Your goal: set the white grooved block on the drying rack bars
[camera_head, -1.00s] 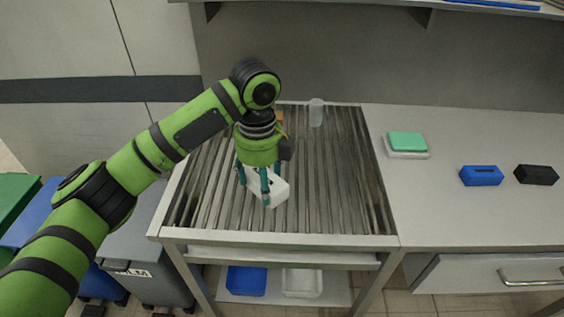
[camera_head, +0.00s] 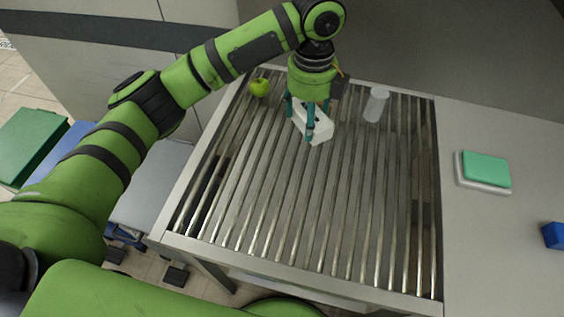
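The white grooved block (camera_head: 322,129) is at the far middle of the drying rack (camera_head: 300,262), with its groove mostly hidden by the fingers. My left gripper (camera_head: 308,118) comes down from above, its teal fingers closed around the block's sides. The block is over the metal bars; I cannot tell whether it touches them or hangs just above. My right gripper is not in view.
A green apple (camera_head: 259,87) and a translucent cup (camera_head: 376,104) stand near the rack's back edge. A green sponge-like block on a white one (camera_head: 486,170) and a blue block (camera_head: 553,235) are on the counter at right. The front bars are clear.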

